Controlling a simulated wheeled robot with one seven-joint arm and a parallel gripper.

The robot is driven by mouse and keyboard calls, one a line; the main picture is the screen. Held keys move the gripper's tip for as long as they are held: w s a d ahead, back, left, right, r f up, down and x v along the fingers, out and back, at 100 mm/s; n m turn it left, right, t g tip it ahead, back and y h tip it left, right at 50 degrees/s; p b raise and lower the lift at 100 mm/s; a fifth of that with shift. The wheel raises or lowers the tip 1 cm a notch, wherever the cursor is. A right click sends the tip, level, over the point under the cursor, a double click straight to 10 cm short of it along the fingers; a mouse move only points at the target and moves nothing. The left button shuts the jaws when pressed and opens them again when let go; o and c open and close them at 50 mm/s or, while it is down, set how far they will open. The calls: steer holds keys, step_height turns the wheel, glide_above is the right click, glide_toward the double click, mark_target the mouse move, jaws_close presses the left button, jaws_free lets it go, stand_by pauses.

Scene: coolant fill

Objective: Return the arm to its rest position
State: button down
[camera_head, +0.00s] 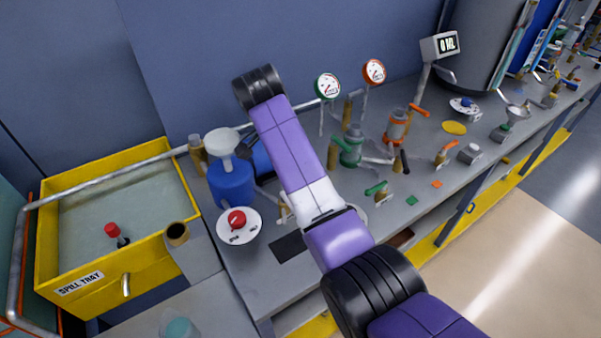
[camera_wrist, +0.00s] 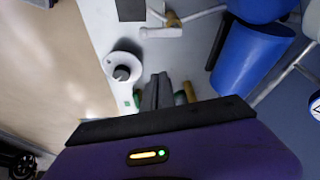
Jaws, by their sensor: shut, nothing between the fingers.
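My purple arm with black joints crosses the head view from the lower right up to a black joint at the upper middle, in front of the bench. My gripper cannot be made out in the head view. In the wrist view my gripper (camera_wrist: 157,92) shows as two grey fingers, closed together with nothing held between them. It is over the grey bench, close to a white round plate with a knob (camera_wrist: 122,68) and a blue container (camera_wrist: 250,58). Whether the fingers touch anything below is unclear.
A yellow spill tray (camera_head: 110,285) stands at the left. The blue container (camera_head: 230,185) with a white funnel and the red-knobbed dial (camera_head: 237,220) are beside the arm. Gauges (camera_head: 327,85), valves (camera_head: 397,125) and a display (camera_head: 440,45) line the bench. Open floor lies right.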

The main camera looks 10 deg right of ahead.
steer(key=w+a+r+n+t+y, duration=0.3)
steer(key=w+a+r+n+t, duration=0.3)
steer(key=w, duration=0.3)
steer(key=s+d+f+n+t+y, duration=0.1)
steer(key=s+d+f+n+t, duration=0.15)
steer(key=s, duration=0.45)
steer(key=s+d+f+n+t+y, duration=0.1)
steer(key=s+d+f+t, duration=0.25)
steer(key=s, duration=0.25)
steer(key=s+d+f+n+t+y, duration=0.1)
steer(key=s+d+f+t, duration=0.1)
steer(key=s+f, duration=0.35)
steer(key=s+d+r+h, duration=0.1)
steer(key=s+d, duration=0.3)
steer(key=s, duration=0.9)
steer(key=s+d+r+g+h, duration=0.1)
steer(key=s+d, duration=0.3)
steer(key=s, duration=1)
steer(key=s+d+r, duration=0.1)
steer(key=s+d, duration=0.3)
steer(key=s, duration=1)
steer(key=shift+g+h, duration=0.4)
steer(key=shift+a, duration=0.15)
